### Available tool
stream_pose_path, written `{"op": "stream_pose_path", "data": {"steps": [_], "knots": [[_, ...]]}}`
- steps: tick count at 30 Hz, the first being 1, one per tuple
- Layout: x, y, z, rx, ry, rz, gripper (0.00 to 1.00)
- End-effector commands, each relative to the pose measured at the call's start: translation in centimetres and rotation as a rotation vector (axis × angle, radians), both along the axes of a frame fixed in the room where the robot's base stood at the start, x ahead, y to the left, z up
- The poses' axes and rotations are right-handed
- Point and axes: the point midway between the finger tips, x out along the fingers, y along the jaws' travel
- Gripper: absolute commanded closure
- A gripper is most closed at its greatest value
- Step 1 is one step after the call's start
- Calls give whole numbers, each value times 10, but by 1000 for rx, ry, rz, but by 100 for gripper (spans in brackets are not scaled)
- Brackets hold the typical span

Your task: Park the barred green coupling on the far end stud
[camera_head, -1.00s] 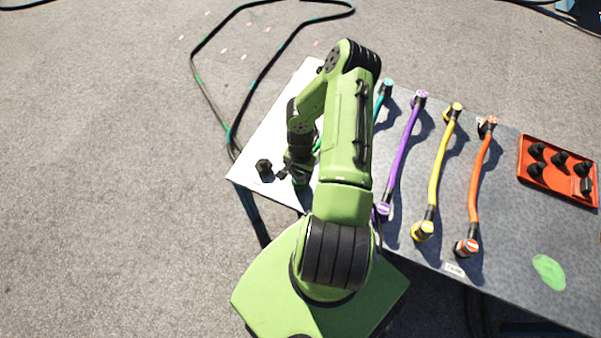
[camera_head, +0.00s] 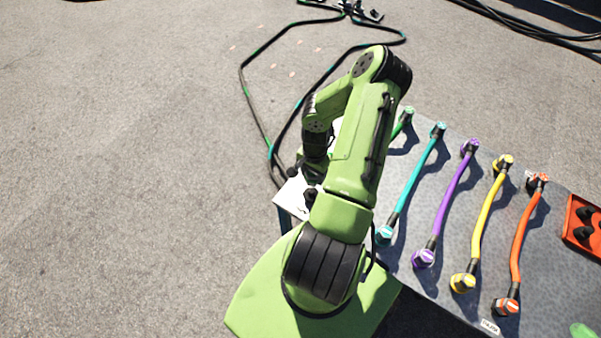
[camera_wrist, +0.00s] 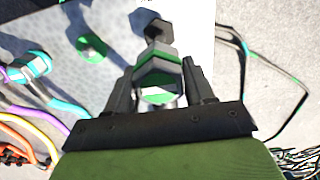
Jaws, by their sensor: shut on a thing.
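In the wrist view my gripper (camera_wrist: 160,84) is shut on a green coupling (camera_wrist: 158,74) with a white marking between its fingers. A black hexagonal stud (camera_wrist: 158,32) is just beyond the coupling, with a second dark shape behind it. I cannot tell whether coupling and stud touch.
Teal (camera_head: 412,178), purple (camera_head: 450,200), yellow (camera_head: 485,220) and orange (camera_head: 521,240) cables lie across the grey board (camera_head: 400,270) to the right. A red tray (camera_head: 572,232) with black pieces is at the right edge. Dark cables loop on the ground beyond the panel.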

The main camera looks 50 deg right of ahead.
Motion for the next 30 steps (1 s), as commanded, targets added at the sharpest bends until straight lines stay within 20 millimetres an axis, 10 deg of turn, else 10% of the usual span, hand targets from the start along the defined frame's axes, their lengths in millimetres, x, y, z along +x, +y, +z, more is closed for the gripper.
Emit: {"op": "stream_pose_path", "data": {"steps": [30], "knots": [[-2, -2, -89, -1, -1, -6, 83]]}}
